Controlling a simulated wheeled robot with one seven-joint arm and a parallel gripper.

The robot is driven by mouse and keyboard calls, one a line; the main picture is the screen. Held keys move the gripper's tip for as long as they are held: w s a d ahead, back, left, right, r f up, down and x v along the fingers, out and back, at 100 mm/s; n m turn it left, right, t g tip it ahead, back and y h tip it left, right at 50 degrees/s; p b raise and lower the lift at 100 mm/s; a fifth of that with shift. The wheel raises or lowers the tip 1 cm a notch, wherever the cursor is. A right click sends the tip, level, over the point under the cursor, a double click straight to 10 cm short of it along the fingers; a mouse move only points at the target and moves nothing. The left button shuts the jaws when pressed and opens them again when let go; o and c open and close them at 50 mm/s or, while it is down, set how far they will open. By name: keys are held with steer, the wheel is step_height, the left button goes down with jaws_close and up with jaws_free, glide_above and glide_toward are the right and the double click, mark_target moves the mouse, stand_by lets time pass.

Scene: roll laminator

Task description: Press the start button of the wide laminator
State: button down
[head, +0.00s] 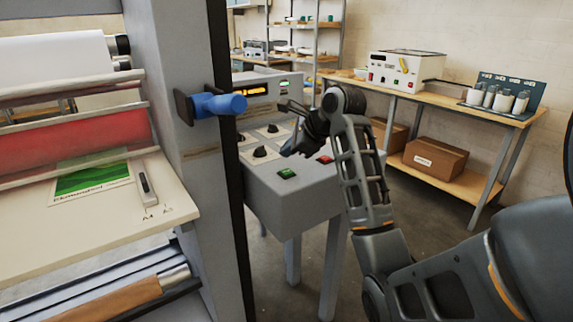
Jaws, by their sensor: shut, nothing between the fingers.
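The wide laminator (195,145) fills the left side, with red rollers and a feed table. Its grey control console (310,195) stands to the right on legs. On the console's front edge are a green button (287,174) and a red button (325,159). Several black knobs (260,152) and an orange-lit display sit behind them. My wrist hides part of the console's right side.
A blue handle (218,104) sticks out of the laminator's side post toward the console. A wooden bench (460,105) with a cream device (400,70) and several bottles stands along the back wall. Cardboard boxes (435,158) lie on its lower shelf. The floor between bench and console is clear.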

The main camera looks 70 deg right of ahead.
steer(key=shift+r+p, duration=1.2)
